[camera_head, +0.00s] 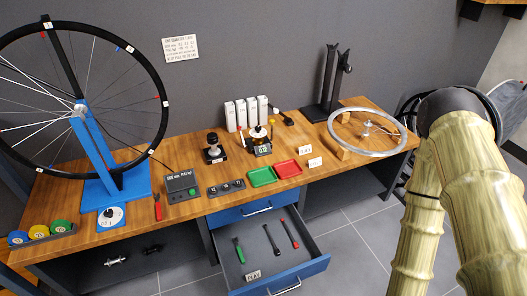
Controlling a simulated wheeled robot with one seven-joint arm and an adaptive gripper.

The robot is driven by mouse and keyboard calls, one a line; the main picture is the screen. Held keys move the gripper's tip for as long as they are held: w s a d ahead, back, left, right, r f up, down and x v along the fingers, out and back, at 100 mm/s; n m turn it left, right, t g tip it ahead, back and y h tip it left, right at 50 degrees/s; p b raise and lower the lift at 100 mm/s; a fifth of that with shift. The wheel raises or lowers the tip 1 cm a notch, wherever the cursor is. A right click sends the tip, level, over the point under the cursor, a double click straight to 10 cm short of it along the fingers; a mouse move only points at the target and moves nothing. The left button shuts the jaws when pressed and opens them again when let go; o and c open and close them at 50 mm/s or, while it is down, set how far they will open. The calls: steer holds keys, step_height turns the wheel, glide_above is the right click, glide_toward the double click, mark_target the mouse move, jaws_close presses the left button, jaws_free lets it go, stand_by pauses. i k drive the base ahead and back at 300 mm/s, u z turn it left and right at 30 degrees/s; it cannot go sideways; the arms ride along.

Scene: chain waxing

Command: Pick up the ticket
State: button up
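No ticket is plainly marked as such. Two small white cards with dark marks lie on the wooden workbench (185,149), right of the red tray: an upper card (305,150) and a lower card (315,162). A small lettered tag (253,275) is at the front of the open drawer. I cannot tell which of these is the ticket, and the writing is too small to read surely. My arm fills the right side of the view, off the bench. My gripper is not in view.
A blue drawer (318,262) stands open with several tools inside. Left of the cards are a red tray (287,169), a green tray (262,176) and a heater-like pot (258,140). A wheel rim (401,146) lies right on wooden blocks. A large wheel stands in a blue stand (97,150) left.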

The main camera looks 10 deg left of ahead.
mark_target(252, 277)
steer(key=u, duration=3.3)
steer(key=k, duration=0.75)
steer(key=z, duration=1.65)
